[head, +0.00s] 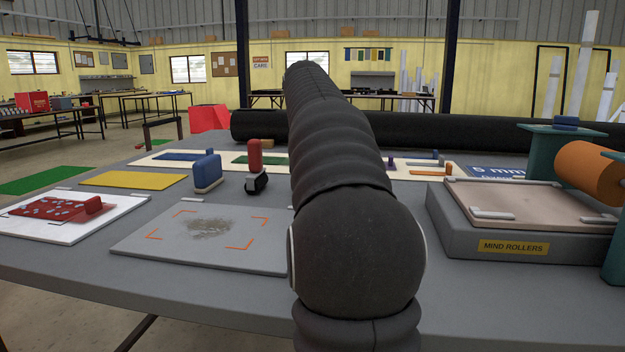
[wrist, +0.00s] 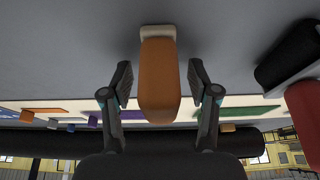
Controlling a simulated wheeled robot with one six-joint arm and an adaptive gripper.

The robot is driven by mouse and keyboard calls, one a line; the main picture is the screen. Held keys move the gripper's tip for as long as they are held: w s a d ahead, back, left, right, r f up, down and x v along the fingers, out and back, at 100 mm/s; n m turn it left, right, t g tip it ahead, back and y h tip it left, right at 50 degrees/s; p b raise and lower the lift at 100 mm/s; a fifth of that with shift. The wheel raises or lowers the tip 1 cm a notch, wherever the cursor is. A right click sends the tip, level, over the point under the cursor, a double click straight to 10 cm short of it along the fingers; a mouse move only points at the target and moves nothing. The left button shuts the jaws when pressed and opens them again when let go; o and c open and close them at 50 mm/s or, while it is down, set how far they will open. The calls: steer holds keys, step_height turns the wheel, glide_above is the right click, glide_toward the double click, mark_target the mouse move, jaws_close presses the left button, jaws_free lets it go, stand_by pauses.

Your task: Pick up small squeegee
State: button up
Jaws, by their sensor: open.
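An orange-brown handled block with a pale base (wrist: 158,85), which looks like a small squeegee, stands on the grey table. My gripper (wrist: 160,78) is open, with one finger on each side of it and a visible gap at both sides. In the head view my arm hides both this block and my gripper. A similar blue-handled block with a pale base (head: 207,172) stands left of my arm. Which of the two the task names is not marked.
A red-handled black roller (head: 256,166) stands beside my arm; its red handle shows at the wrist view's right edge. A long black roll (head: 450,131) lies along the back. A grey tray unit (head: 510,240) is at right. A stained grey plate (head: 175,240) lies left.

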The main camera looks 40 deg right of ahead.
steer(key=shift+w+d+f, duration=0.1)
steer(key=shift+f, duration=0.1)
jaws_close()
steer(key=shift+r, duration=0.1)
steer(key=shift+r, duration=0.45)
step_height(320, 180, up, 3)
steer(key=shift+d+r, duration=0.1)
steer(key=shift+r, duration=0.1)
steer(key=s+d+r, duration=0.5)
steer(key=s+r, duration=0.1)
steer(key=s, duration=0.4)
steer(key=shift+d+r, duration=0.25)
steer(key=shift+d, duration=0.1)
